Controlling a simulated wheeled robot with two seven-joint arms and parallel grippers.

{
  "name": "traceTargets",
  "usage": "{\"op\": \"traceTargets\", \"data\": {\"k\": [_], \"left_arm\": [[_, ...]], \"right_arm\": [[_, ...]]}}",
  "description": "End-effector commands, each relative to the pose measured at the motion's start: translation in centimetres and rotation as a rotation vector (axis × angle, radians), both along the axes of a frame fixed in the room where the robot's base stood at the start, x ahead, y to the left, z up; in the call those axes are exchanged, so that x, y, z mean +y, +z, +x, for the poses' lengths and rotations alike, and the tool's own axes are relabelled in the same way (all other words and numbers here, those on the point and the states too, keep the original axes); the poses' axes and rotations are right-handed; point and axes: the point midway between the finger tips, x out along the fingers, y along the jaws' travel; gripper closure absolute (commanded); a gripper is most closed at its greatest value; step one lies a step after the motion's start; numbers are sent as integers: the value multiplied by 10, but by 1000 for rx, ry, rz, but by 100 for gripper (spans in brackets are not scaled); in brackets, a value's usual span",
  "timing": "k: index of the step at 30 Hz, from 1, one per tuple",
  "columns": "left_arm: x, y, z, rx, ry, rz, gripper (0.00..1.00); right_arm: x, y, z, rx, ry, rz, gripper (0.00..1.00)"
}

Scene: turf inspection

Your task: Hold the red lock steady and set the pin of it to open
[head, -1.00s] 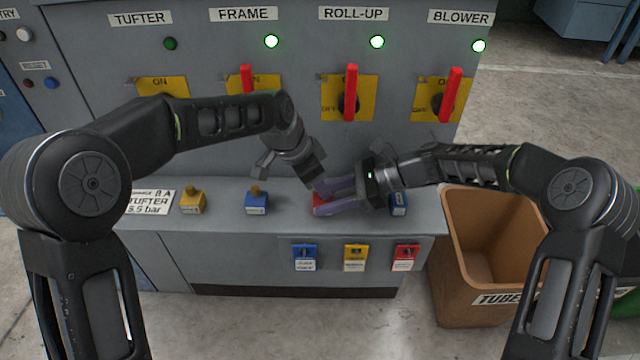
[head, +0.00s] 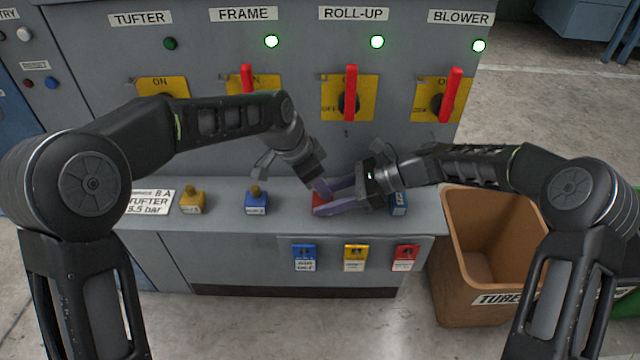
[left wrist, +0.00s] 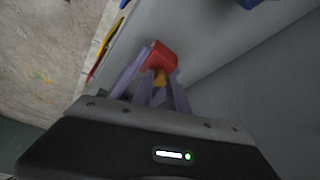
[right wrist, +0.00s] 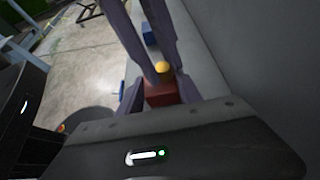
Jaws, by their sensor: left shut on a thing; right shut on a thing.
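The red lock (head: 319,199) sits on the grey console ledge, partly hidden by my fingers. It also shows in the left wrist view (left wrist: 160,57) and the right wrist view (right wrist: 162,94). Its yellow pin (right wrist: 162,68) sticks up from the red body and also shows in the left wrist view (left wrist: 160,77). My right gripper (head: 325,204) reaches in from the right, its purple fingers on either side of the red body, shut on it. My left gripper (head: 321,188) comes down from the upper left, its fingers closed at the pin. The pin's exact setting is hard to read.
A yellow lock (head: 191,203) and a blue lock (head: 256,203) stand to the left on the ledge. Another blue lock (head: 399,206) is close to my right gripper. Red-handled switches (head: 351,92) are above. A brown bin (head: 462,285) stands at the right.

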Motion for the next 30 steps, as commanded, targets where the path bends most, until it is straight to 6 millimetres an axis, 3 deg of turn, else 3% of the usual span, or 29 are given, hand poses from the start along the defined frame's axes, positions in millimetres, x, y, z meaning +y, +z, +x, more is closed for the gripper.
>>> {"op": "traceTargets", "data": {"k": [6,12,19,20,21,23,30], "left_arm": [[1,1,1,-2,1,0,100],[0,18,1,-1,1,-1,100],[0,19,0,-2,0,-1,100],[0,20,1,-2,0,-1,79],[0,20,1,-2,0,-2,75],[0,19,1,-2,0,-1,71],[0,19,0,0,0,-1,71]], "right_arm": [[0,0,0,0,0,0,81],[0,0,0,0,0,0,81],[-1,-1,0,0,-1,-3,81],[-1,-2,0,0,-1,-3,81],[-1,-1,0,0,-1,-3,81],[-1,-1,0,0,-1,-3,81],[0,-1,0,1,0,-1,81]]}}
